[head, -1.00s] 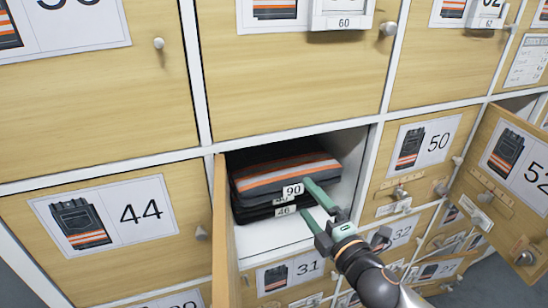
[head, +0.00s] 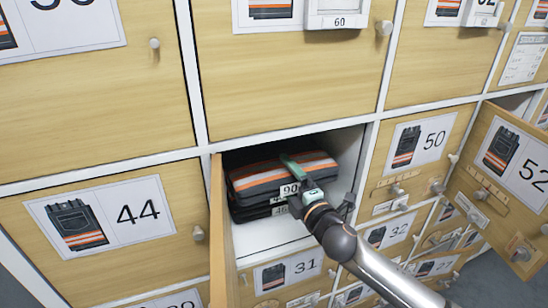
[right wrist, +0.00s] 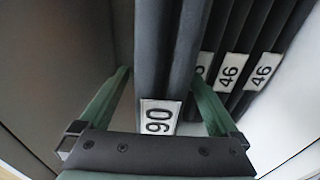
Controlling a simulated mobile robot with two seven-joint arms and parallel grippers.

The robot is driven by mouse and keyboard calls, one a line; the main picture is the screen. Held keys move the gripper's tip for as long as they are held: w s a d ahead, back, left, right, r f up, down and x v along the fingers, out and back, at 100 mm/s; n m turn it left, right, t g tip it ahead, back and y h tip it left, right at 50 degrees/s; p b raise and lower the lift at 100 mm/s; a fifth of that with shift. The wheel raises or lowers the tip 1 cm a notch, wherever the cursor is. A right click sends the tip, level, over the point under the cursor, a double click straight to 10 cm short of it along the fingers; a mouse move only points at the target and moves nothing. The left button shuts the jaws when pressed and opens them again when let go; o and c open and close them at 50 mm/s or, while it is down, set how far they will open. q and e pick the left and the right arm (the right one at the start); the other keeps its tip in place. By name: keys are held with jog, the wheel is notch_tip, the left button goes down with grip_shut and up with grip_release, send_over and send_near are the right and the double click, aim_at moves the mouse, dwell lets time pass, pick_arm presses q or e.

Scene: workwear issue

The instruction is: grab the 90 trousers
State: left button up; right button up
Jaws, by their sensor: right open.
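The 90 trousers (head: 256,181), a dark folded pair with orange and grey stripes and a 90 tag, lie on top of a stack in the open locker compartment (head: 262,236). Trousers tagged 46 (head: 243,213) lie beneath. My right gripper (head: 289,177) is inside the compartment, one finger above the 90 trousers; its other finger is hidden in the head view. In the right wrist view, the open right gripper (right wrist: 161,74) has its fingers either side of the 90 trousers (right wrist: 167,45), with a gap on the left. The 46 trousers (right wrist: 262,60) lie beyond the right finger. My left gripper is out of view.
The compartment's open door (head: 222,230) stands at its left edge. Closed doors marked 44 (head: 110,225), 50 (head: 418,140) and 31 (head: 285,274) surround it. The 52 door (head: 505,175) stands open at right. There is free room at the compartment's front floor.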

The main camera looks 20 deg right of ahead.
grip_shut()
dwell(0.8)
jog(key=shift+r, duration=0.15)
